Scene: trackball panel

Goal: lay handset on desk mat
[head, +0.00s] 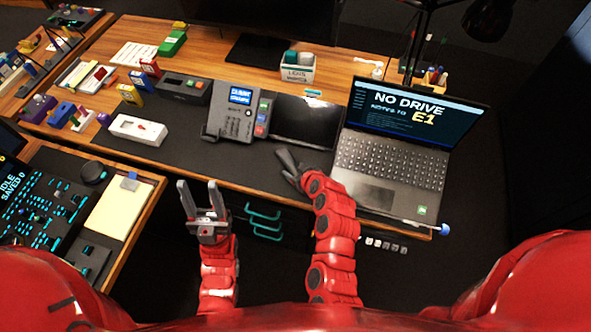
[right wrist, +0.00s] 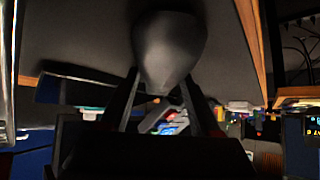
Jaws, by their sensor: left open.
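The dark desk mat (head: 185,155) covers the front of the wooden desk. The desk phone (head: 238,113), with a lit blue screen and coloured keys, stands on it. My right gripper (head: 290,167) is at the desk's front edge, right of the phone's front. In the right wrist view a dark, rounded end of the handset (right wrist: 168,50) sits between the fingers, which are shut on it. The rest of the handset is hard to make out. My left gripper (head: 203,197) is open and empty, in front of the desk edge.
An open laptop (head: 392,160) stands right of my right gripper. A dark flat panel (head: 305,120) lies beside the phone. A white device (head: 137,130) is at the left. The mat in front of the phone is clear.

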